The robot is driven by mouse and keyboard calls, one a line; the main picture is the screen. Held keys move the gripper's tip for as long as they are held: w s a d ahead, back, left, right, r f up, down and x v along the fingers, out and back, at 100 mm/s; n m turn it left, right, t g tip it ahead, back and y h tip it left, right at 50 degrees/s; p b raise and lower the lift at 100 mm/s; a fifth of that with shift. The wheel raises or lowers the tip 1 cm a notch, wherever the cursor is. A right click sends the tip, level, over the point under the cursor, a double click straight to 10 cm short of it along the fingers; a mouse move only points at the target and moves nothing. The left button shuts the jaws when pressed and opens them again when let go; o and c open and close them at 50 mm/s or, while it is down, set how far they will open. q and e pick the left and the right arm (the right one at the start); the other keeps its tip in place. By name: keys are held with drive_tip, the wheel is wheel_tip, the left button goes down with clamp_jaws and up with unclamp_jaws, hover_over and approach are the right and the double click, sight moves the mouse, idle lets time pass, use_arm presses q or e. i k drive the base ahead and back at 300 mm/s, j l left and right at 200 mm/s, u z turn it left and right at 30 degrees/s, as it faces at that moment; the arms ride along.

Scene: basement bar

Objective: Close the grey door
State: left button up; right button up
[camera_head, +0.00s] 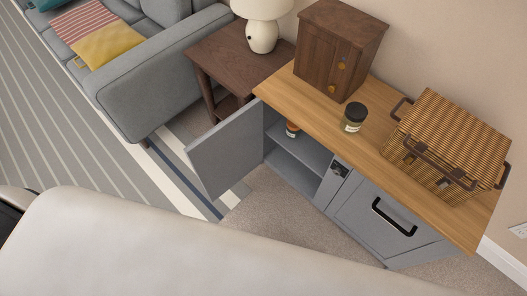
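The grey door (225,150) belongs to a low grey cabinet with a wooden top (385,155). The door stands wide open, swung out from the cabinet's left end. Behind it the open compartment (298,160) shows a shelf and a small brown bottle (292,129). Neither of my grippers shows in the head view.
On the cabinet top stand a brown wooden box (335,50), a dark jar (353,117) and a wicker basket (450,145). A side table (235,60) with a lamp (263,25) and a grey sofa (165,75) stand behind the door.

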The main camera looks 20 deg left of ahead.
sight(222, 157)
drive_tip(key=j+z, duration=0.95)
drive_tip(key=k+j+z, duration=0.15)
drive_tip(key=j+z, duration=0.35)
drive_tip(key=k+j+z, duration=0.1)
drive_tip(key=k+j, duration=0.2)
drive_tip(key=j, duration=0.3)
drive_tip(key=k+j+z, duration=0.1)
drive_tip(key=k+j, duration=0.2)
drive_tip(key=j, duration=0.25)
drive_tip(key=k+j+z, duration=0.1)
drive_tip(key=k+j, duration=0.2)
drive_tip(key=j, duration=0.25)
drive_tip(key=k+j+z, duration=0.1)
drive_tip(key=k+j, duration=0.25)
drive_tip(key=j, duration=0.2)
drive_tip(key=k+j, duration=0.35)
drive_tip(key=j+z, duration=0.05)
drive_tip(key=j, duration=0.1)
